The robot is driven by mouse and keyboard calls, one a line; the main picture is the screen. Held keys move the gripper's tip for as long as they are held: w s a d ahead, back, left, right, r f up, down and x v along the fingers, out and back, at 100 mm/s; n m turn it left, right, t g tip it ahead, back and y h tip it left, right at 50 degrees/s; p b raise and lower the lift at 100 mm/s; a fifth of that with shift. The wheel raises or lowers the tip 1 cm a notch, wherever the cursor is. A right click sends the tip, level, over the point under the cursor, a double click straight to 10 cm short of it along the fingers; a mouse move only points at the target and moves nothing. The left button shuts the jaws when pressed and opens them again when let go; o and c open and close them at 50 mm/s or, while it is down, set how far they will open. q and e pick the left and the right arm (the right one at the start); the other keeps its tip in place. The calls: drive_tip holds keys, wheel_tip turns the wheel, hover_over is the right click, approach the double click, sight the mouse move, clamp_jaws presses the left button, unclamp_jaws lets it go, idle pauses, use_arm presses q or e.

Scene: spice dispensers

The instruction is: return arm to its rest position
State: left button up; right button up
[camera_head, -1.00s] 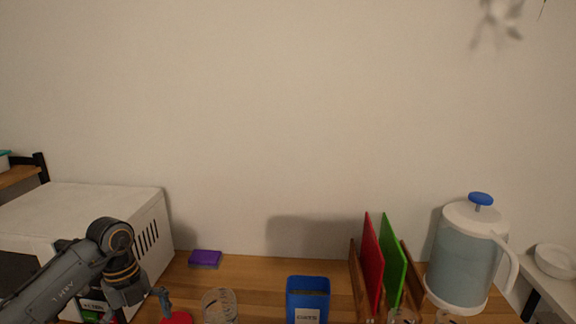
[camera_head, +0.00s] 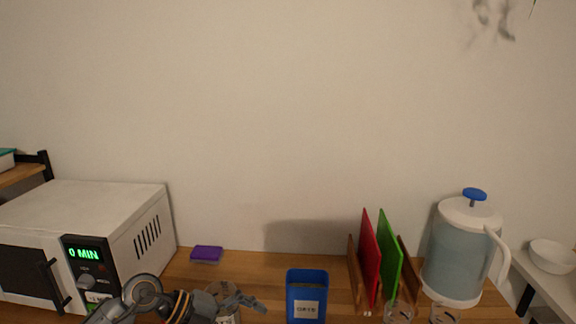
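My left arm comes in low at the bottom left, and its grey gripper (camera_head: 246,302) points right, in front of a clear glass jar (camera_head: 222,290). The fingers are small and partly overlap the jar, so I cannot tell whether they are open or shut. I see nothing clearly held in them. My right arm and gripper are not in view.
A white microwave (camera_head: 95,205) reading "0 MIN" stands left. A purple sponge (camera_head: 206,254), blue labelled container (camera_head: 306,294), red board (camera_head: 370,258), green board (camera_head: 390,258), more clear jars (camera_head: 398,312) and a pitcher (camera_head: 462,250) stand on the wooden counter (camera_head: 262,270).

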use_arm(q)
drive_tip(key=s+d+r+n+t+h, duration=0.1)
drive_tip(key=d+r+t+h, duration=0.2)
drive_tip(key=d+r+h, duration=0.25)
wheel_tip(320, 180, up, 7)
drive_tip(key=w+a+n+t, duration=0.2)
drive_tip(key=n+t, duration=0.7)
drive_tip(key=t, duration=0.1)
drive_tip(key=s+a+f+n+t+y, duration=0.1)
drive_tip(key=s+a+f+n+y, duration=0.1)
drive_tip(key=a+f+n+y, duration=0.6)
drive_tip(key=s+a+f+n+y, duration=0.2)
drive_tip(key=a+f+n+y, duration=0.4)
drive_tip(key=a+n+y, duration=0.25)
drive_tip(key=s+f+n+g, duration=0.1)
drive_tip(key=s+f+g, duration=0.6)
drive_tip(key=s, duration=0.5)
drive_tip(key=s+f+n+g, duration=0.1)
drive_tip(key=s+f+g, duration=0.4)
drive_tip(key=s+f, duration=0.5)
wheel_tip(320, 180, down, 23)
drive_tip(key=s+g, duration=0.1)
drive_tip(key=s, duration=0.1)
drive_tip(key=s+a+f+g, duration=0.1)
drive_tip(key=s+a+f, duration=0.1)
drive_tip(key=s+f, duration=1.5)
drive_tip(key=shift+s+a+m, duration=0.15)
drive_tip(key=shift+s+m, duration=0.1)
drive_tip(key=shift+m, duration=0.1)
